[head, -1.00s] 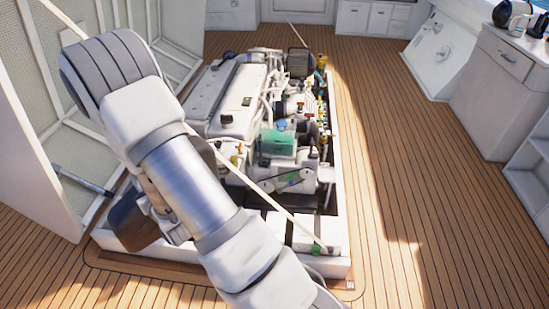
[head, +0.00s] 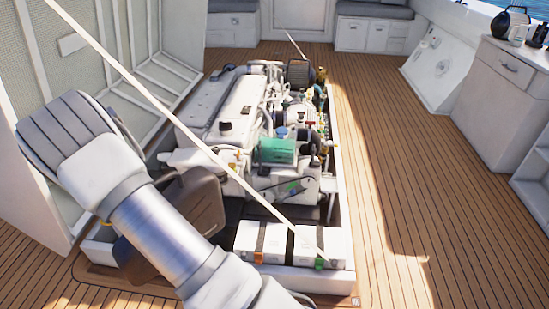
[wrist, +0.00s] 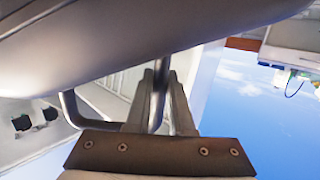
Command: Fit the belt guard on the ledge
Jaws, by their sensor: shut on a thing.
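The belt guard looks like a smooth grey shell with a bent dark bar handle. In the wrist view the guard (wrist: 90,50) fills the upper left. My gripper (wrist: 161,80) is shut on its handle, one finger on each side of the bar. In the head view a dark grey-brown panel, apparently the guard (head: 203,203), shows beside and behind my arm, left of the engine's near end. My arm hides part of it, and my gripper is hidden there. The engine (head: 232,105) stands in the open hatch, its belt (head: 285,186) at the near end. I cannot tell which edge is the ledge.
A white box with dark straps (head: 310,247) lies at the hatch's near end. A pale line (head: 160,107) slants across the hatch from upper left. The raised hatch lid (head: 75,85) stands at left. The deck (head: 430,220) at right is clear.

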